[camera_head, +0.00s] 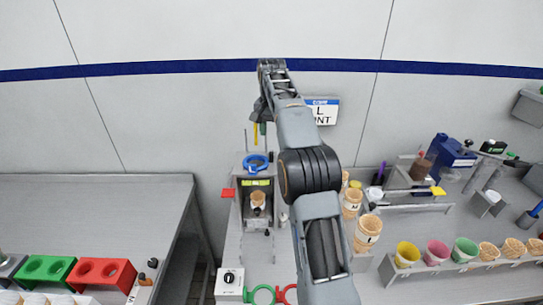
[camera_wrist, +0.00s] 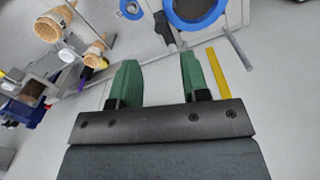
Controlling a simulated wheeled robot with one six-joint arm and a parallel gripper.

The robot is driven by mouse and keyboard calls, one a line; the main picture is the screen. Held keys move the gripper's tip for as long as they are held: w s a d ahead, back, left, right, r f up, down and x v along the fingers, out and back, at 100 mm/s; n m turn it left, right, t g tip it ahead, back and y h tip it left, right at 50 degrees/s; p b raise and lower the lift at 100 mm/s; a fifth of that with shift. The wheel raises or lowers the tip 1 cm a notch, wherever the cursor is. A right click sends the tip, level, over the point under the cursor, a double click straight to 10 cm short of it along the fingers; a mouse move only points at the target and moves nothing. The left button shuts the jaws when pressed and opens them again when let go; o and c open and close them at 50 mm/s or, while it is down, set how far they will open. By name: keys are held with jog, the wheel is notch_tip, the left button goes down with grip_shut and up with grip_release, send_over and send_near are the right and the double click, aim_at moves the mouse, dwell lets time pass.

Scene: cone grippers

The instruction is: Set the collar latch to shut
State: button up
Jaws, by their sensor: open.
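A blue ring collar (camera_head: 255,163) sits on top of a grey upright machine in the head view. In the wrist view a large blue ring (camera_wrist: 197,12) shows at the top edge, partly cut off. A dark lever-like piece (camera_wrist: 165,30) sticks out beside it; I cannot tell whether this is the latch or how it is set. My gripper (camera_head: 262,126) is above the machine, apart from the collar. In the wrist view my gripper (camera_wrist: 157,68) has its two green fingers apart, with nothing between them.
A cone (camera_head: 257,199) stands in the machine below the collar. Several cones (camera_head: 367,232) stand to the right, and coloured cups (camera_head: 407,254) stand further right. A red holder (camera_head: 103,273) is on the left bench. A yellow strip (camera_wrist: 232,73) lies right of my fingers.

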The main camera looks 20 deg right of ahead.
aim_at(271, 153)
notch_tip(271, 153, down, 9)
jog(key=shift+r+b, duration=0.1)
jog(key=shift+b, duration=0.2)
grip_shut()
dwell(0.5)
